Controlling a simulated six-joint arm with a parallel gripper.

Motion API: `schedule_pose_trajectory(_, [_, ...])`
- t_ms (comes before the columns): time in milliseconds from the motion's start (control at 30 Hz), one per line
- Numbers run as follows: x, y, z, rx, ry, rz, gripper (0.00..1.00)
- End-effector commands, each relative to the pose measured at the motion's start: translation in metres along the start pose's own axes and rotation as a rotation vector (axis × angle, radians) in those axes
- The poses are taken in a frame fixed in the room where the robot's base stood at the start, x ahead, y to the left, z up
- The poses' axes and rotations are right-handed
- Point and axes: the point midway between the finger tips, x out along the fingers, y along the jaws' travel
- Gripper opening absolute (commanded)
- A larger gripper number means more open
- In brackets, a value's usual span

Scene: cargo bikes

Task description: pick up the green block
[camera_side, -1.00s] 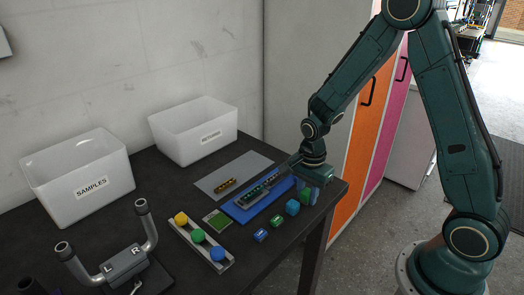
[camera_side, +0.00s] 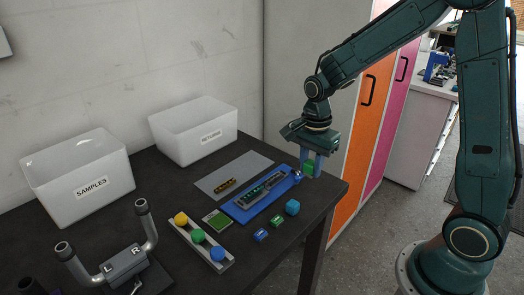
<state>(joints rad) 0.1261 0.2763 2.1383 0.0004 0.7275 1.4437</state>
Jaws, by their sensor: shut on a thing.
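The green block (camera_side: 308,169) is a small bright green cube near the table's right end. My gripper (camera_side: 311,168) points down with its blue fingers on either side of the block and is shut on it. The fingers hide part of the block. I see the block above the dark table; its exact height is hard to tell. A blue cube (camera_side: 292,207) sits on the table in front of the gripper, apart from it.
A blue tray (camera_side: 238,213) holding a circuit board lies left of the gripper. Small blue parts (camera_side: 261,235) lie near the front edge. A rack (camera_side: 187,234) holds coloured round pieces. Two white bins (camera_side: 80,180) (camera_side: 196,133) stand behind.

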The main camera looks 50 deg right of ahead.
Motion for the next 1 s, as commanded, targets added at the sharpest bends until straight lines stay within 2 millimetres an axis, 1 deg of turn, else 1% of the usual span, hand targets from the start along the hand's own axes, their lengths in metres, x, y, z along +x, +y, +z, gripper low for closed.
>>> schedule_pose_trajectory(33, [-0.013, -0.001, 0.000, 0.000, 0.001, -0.008, 0.05])
schedule_pose_trajectory(200, [-0.050, -0.001, 0.000, 0.000, 0.001, -0.007, 0.05])
schedule_pose_trajectory(300, [-0.068, -0.001, 0.000, 0.001, 0.001, -0.006, 0.05])
schedule_pose_trajectory(433, [-0.086, -0.001, 0.000, 0.001, 0.000, -0.004, 0.05])
schedule_pose_trajectory(600, [-0.099, 0.000, 0.000, 0.001, 0.000, -0.002, 0.05])
schedule_pose_trajectory(700, [-0.103, 0.000, 0.000, 0.001, 0.000, -0.001, 0.05])
schedule_pose_trajectory(1000, [-0.104, 0.000, 0.000, 0.001, 0.000, -0.001, 0.05])
